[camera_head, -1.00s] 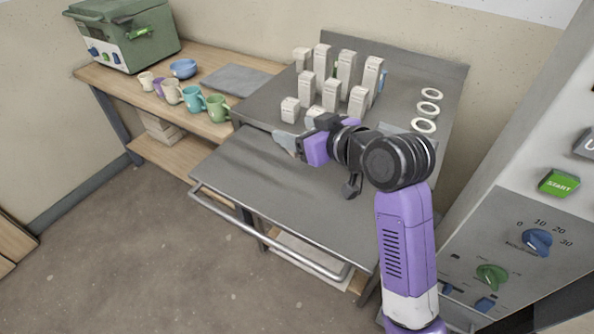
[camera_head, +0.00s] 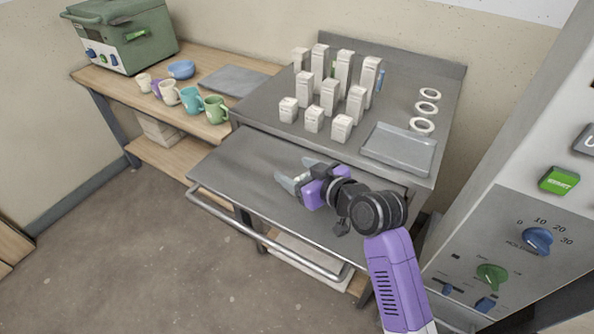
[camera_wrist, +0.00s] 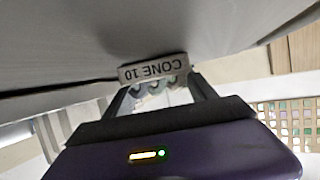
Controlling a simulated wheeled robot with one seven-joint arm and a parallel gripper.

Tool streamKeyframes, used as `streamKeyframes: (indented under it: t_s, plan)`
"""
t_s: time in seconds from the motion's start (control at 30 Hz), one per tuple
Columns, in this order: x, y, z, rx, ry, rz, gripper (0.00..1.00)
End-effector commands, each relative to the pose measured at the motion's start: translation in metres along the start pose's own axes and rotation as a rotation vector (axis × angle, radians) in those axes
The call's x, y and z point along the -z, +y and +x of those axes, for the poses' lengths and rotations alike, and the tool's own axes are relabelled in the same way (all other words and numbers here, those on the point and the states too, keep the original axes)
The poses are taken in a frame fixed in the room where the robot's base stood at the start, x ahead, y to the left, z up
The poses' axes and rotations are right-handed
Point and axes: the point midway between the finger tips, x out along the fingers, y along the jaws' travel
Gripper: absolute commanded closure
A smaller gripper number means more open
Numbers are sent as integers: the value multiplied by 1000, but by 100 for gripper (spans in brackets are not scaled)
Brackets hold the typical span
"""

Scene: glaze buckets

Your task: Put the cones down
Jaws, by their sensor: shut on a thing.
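My gripper (camera_head: 294,171) is over the lower grey metal surface, in front of the group of white boxes. In the wrist view, its two fingers are closed on a cone pack (camera_wrist: 153,70) with an upside-down "CONE 10" label. Pale cone shapes show just behind the label, between the fingers. In the head view the held pack is a small pale shape, mostly hidden by the fingers. I cannot tell whether it touches the surface.
Several white boxes (camera_head: 329,95) stand on the raised grey table. A shallow grey tray (camera_head: 398,150) and white rings (camera_head: 427,107) lie to their right. Mugs (camera_head: 191,99) stand on the wooden bench at left. The lower surface (camera_head: 245,172) is clear left of my gripper.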

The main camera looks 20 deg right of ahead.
Motion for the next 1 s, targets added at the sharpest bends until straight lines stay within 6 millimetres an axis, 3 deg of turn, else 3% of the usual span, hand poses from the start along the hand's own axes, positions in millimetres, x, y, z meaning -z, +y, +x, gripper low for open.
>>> streamKeyframes:
  t_s: [0.23, 0.27, 0.33, 0.37, 0.77, 1.0]
  plan:
    - [-3, 0, 1, 0, 0, 0, 77]
    - [-2, 0, 1, 0, 0, 0, 29]
    - [-2, 0, 1, 1, -1, 0, 15]
    - [-2, 0, 1, 1, -1, 0, 13]
    - [0, 0, -3, 0, -1, 0, 13]
    - [0, 0, -44, -1, 0, 0, 13]
